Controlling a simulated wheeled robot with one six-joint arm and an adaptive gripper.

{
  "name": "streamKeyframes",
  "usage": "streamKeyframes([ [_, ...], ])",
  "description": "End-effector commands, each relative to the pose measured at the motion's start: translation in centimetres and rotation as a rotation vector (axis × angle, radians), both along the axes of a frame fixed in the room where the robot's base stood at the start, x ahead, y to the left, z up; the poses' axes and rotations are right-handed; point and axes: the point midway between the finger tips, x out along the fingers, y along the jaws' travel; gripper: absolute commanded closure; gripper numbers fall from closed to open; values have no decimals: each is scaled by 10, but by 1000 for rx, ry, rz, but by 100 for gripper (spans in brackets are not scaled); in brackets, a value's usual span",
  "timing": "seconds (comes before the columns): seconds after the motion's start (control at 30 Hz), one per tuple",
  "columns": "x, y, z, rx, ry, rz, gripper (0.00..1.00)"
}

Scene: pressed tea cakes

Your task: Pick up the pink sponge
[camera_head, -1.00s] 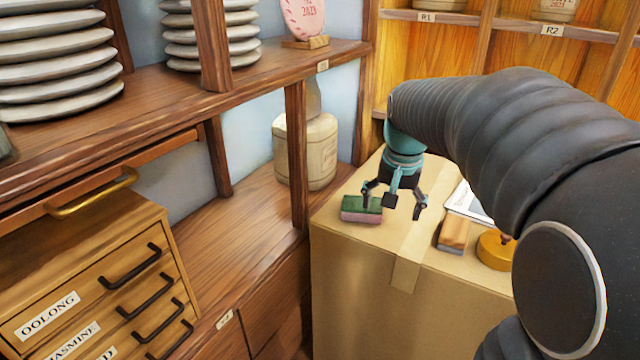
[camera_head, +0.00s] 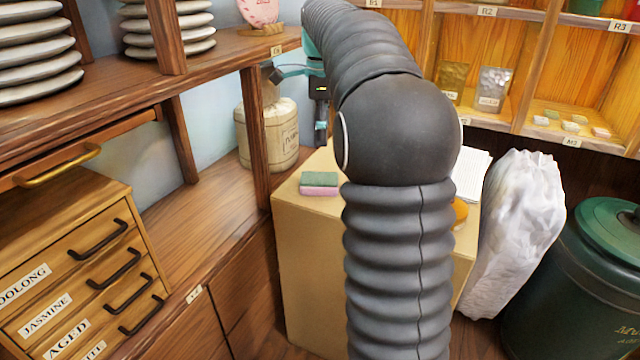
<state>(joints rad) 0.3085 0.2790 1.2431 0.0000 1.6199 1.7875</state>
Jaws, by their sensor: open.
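The pink sponge (camera_head: 320,190) has a green top layer and a pink lower layer. It lies flat at the left edge of the top of a cardboard box (camera_head: 309,245). My gripper (camera_head: 297,105) is above and behind the sponge in the picture, close in view to the cream canister. It is open and empty, apart from the sponge, and partly hidden by my arm. My arm also covers the middle of the box top.
A cream canister (camera_head: 270,135) stands on the wooden shelf behind a post (camera_head: 255,125). Plates are stacked on the upper shelf (camera_head: 230,52). Papers (camera_head: 472,177) and an orange round thing (camera_head: 460,211) show right of my arm. A white bag (camera_head: 520,230) and green bin (camera_head: 600,265) stand at right.

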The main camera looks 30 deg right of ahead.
Motion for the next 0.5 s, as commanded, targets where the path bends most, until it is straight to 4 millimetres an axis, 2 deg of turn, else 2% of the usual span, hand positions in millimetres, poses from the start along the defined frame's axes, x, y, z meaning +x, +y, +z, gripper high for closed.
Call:
streamKeyframes([
  [0.3, 0, 3, -58, 1, 2, 6, 10],
  [0.5, 1, 3, -76, 0, 0, 8, 10],
])
